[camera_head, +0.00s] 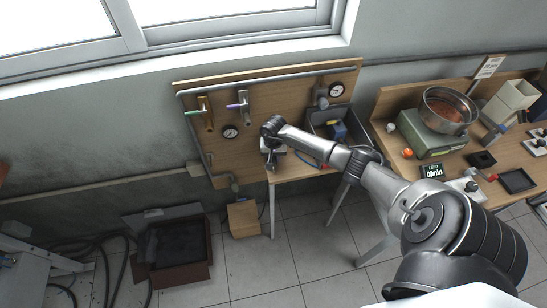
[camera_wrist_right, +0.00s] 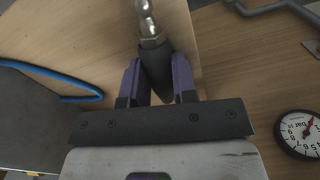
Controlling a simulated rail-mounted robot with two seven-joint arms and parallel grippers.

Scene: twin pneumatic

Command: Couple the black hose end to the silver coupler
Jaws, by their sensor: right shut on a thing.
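My right gripper (camera_head: 270,162) is low in front of the wooden board, below and right of the couplers. In the right wrist view its two purple-padded fingers (camera_wrist_right: 157,84) are shut on the black hose end (camera_wrist_right: 155,68). The hose end's metal fitting (camera_wrist_right: 149,27) points away from the gripper and is free at its tip. The silver coupler (camera_head: 243,99), with a purple part at its left, is mounted on the board above the gripper, apart from the hose end. A brass-coloured coupler (camera_head: 205,112) with a green part is left of it. My left gripper is not in view.
Pressure gauges are on the board (camera_head: 230,131), one also in the right wrist view (camera_wrist_right: 299,133). A grey bin (camera_head: 318,116) and a blue hose (camera_wrist_right: 80,87) are beside the gripper. A metal pipe runs along the board's top. The bench at right is crowded.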

